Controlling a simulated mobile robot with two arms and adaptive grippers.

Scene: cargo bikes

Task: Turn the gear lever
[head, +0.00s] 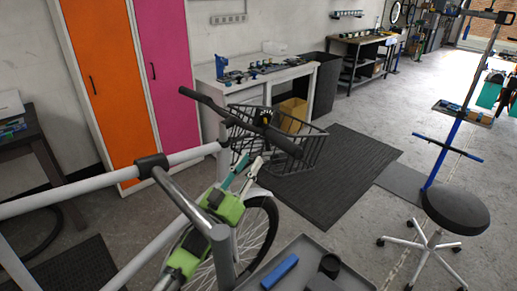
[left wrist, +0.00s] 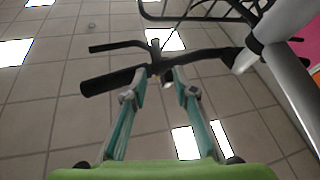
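A cargo bike's black handlebar (head: 240,122) crosses the middle of the head view, in front of a black wire basket (head: 300,150). A small dark part (head: 262,117) sits on the bar near its right grip; I cannot tell if it is the gear lever. My left gripper (head: 251,163), green with teal fingers, is below the right grip. In the left wrist view, looking up, its two fingers (left wrist: 158,93) are apart, just under the handlebar (left wrist: 200,57) and beside a black grip (left wrist: 112,80). Nothing is visibly held. My right gripper is not in view.
Thick pale tubes (head: 90,186) cross the left foreground. A grey tray (head: 315,249) with a blue block (head: 280,272) is at the bottom. A black stool (head: 455,211) stands right, a workbench (head: 258,84) behind. The floor around the dark mat (head: 340,180) is mostly clear.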

